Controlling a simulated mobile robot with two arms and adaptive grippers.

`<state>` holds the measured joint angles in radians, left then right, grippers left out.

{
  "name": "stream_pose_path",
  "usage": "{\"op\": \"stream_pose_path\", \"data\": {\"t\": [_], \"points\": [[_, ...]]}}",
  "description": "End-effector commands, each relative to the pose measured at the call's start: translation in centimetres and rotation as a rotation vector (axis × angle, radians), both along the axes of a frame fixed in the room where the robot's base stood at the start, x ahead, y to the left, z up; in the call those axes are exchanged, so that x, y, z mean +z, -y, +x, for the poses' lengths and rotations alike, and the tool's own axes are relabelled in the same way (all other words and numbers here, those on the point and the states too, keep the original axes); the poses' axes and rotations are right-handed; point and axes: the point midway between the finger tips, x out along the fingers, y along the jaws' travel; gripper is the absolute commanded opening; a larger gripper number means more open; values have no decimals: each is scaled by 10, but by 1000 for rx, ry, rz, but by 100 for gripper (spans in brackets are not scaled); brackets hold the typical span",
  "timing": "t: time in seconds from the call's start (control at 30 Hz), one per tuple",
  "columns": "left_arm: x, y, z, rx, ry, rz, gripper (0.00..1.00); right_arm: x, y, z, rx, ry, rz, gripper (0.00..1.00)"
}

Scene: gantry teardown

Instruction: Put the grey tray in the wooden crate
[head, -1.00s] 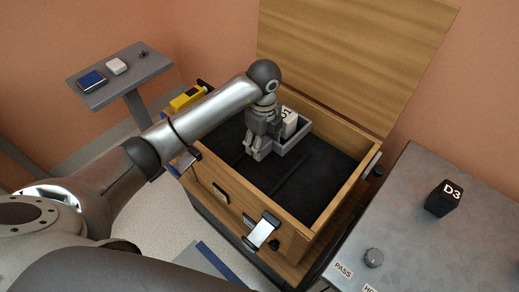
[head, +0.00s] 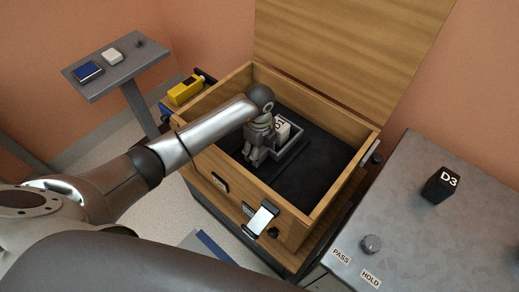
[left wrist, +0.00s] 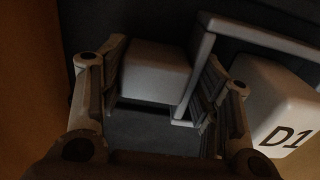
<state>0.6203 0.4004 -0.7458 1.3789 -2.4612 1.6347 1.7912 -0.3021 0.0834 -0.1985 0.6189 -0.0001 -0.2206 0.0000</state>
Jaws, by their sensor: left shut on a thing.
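The grey tray (head: 294,153) is inside the walls of the wooden crate (head: 225,163), low over its dark lining. I cannot tell whether it touches the bottom. A white block marked D1 (head: 282,128) sits in the tray; it also shows in the left wrist view (left wrist: 282,112). My left gripper (head: 253,158) reaches down into the crate at the tray's left end. In the left wrist view its fingers (left wrist: 160,88) stand on both sides of a grey block-like part of the tray (left wrist: 155,72), shut on it. My right gripper is not in view.
The crate's lid (head: 350,50) stands open at the back. A metal bench (head: 425,240) with a black D3 block (head: 441,185) and a knob (head: 371,243) is at right. A yellow item (head: 185,90) is beside the crate's left side. A small grey table (head: 125,75) stands at far left.

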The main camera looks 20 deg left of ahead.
Motion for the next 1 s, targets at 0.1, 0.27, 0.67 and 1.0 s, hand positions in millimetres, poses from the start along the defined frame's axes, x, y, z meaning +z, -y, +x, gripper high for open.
{"op": "stream_pose_path", "data": {"t": [0.1,0.27,0.67,1.0], "points": [[0,0,1,1,2,-1,28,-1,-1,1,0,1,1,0],[-2,-1,0,1,-1,1,68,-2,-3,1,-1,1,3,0],[-2,-1,0,1,-1,1,79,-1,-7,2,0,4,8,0],[44,-1,2,0,7,1,79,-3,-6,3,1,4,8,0]]}}
